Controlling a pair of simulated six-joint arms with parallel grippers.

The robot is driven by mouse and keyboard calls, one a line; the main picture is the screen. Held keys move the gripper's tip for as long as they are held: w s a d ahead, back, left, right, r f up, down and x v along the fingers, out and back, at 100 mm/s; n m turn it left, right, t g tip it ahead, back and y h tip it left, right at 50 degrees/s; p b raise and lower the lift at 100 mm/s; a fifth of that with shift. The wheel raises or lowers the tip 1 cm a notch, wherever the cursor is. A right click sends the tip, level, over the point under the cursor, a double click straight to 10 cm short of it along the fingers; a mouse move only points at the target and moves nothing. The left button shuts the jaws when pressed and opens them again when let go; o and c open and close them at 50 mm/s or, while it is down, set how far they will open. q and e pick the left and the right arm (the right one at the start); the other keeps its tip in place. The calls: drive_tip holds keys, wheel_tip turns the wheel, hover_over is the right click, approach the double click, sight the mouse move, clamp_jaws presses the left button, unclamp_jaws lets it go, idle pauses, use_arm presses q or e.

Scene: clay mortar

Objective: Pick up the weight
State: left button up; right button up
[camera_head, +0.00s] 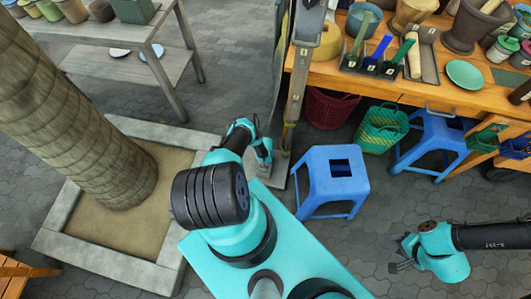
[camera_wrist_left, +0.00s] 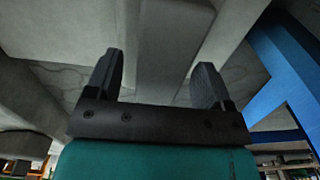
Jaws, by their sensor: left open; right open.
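I cannot make out a weight for certain in either view. In the head view my left arm reaches forward to the foot of an upright post (camera_head: 297,85), and its wrist hides most of the left gripper there. In the left wrist view the left gripper (camera_wrist_left: 158,82) is open, its two dark fingers apart with nothing held between them. Grey slab-like surfaces lie beyond the fingers. My right gripper (camera_head: 402,256) is open and empty, low over the paving at the right, far from the tables.
Two blue stools (camera_head: 335,174) stand before the wooden stall table (camera_head: 460,92), which carries scoops, a mortar and bowls. A red basket (camera_head: 328,108) and green basket (camera_head: 380,130) sit below it. A tree trunk in a stone-edged planter (camera_head: 85,248) stands left.

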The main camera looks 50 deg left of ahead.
idle(0.5)
use_arm(q)
clamp_jaws()
idle(0.6)
drive_tip(key=shift+w+a, duration=0.1)
